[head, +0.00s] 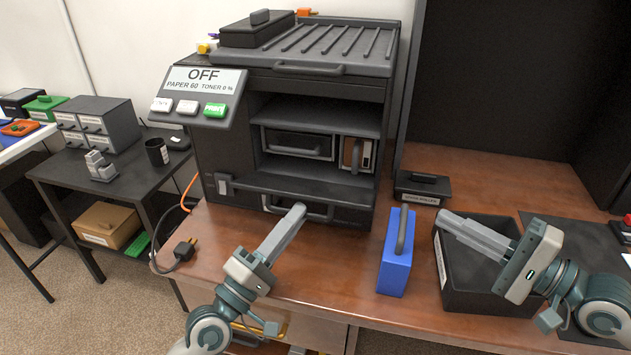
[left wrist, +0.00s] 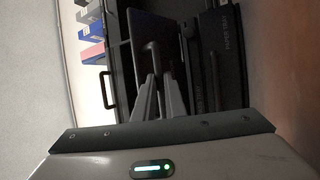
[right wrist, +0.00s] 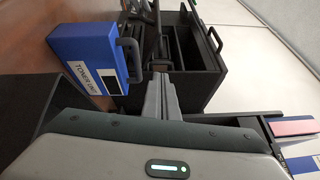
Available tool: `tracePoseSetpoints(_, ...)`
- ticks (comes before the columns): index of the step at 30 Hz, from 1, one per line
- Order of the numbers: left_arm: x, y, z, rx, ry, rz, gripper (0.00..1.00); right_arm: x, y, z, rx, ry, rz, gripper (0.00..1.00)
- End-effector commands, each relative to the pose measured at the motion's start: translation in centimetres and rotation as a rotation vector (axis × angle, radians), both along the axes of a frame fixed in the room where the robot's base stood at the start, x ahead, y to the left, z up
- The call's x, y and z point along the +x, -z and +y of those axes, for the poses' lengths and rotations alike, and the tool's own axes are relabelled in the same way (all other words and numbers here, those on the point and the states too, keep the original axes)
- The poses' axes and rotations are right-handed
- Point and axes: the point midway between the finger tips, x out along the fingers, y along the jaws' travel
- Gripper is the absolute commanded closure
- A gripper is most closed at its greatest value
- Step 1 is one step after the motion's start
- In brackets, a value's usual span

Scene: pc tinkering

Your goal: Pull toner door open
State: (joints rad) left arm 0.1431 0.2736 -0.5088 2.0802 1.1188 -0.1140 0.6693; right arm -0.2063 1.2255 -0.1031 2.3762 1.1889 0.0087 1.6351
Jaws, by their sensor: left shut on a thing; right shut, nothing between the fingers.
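The black printer (head: 290,60) stands on the wooden desk, its screen reading OFF. Its front bay is exposed, and the toner door (head: 300,185) juts out below the opening as a dark panel. My left gripper (head: 298,208) is shut at the front of this door. In the left wrist view its fingers (left wrist: 160,85) close on a dark handle (left wrist: 150,48) on the panel, partly hidden by the fingers. My right gripper (head: 442,218) is shut and empty above the black bin at right; its fingers also show in the right wrist view (right wrist: 161,85).
A blue toner unit (head: 396,262) with a handle stands on the desk between my grippers. The black open bin (head: 480,302) is at right. A small black box (head: 422,188) sits behind them. A plug (head: 184,250) and cable lie at the desk's left edge.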

Motion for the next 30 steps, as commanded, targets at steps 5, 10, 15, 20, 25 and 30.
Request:
tracePoseSetpoints(5, 0.1, 0.0, 0.0, 0.001, -0.001, 0.000, 1.00, 3.7, -3.1, -1.8, -0.108, 0.051, -0.113, 1.00)
tracePoseSetpoints(10, 0.1, 0.0, 0.0, 0.001, -0.001, 0.000, 1.00, 6.6, -6.3, -3.3, -0.206, 0.083, -0.212, 1.00)
tracePoseSetpoints(15, 0.1, 0.1, 0.0, 0.001, -0.001, 0.000, 1.00, 8.8, -9.8, -4.5, -0.297, 0.102, -0.307, 1.00)
tracePoseSetpoints(20, 0.1, 0.1, 0.0, 0.001, -0.001, 0.000, 1.00, 10.1, -9.4, -3.1, -0.416, 0.048, -0.378, 1.00)
tracePoseSetpoints(25, 0.1, 0.1, 0.0, 0.002, -0.002, 0.001, 1.00, 10.7, -7.5, 0.1, -0.548, -0.064, -0.463, 1.00)
tracePoseSetpoints(30, 0.1, 0.1, 0.0, 0.002, -0.002, 0.001, 1.00, 10.6, -6.1, 3.9, -0.663, -0.206, -0.587, 1.00)
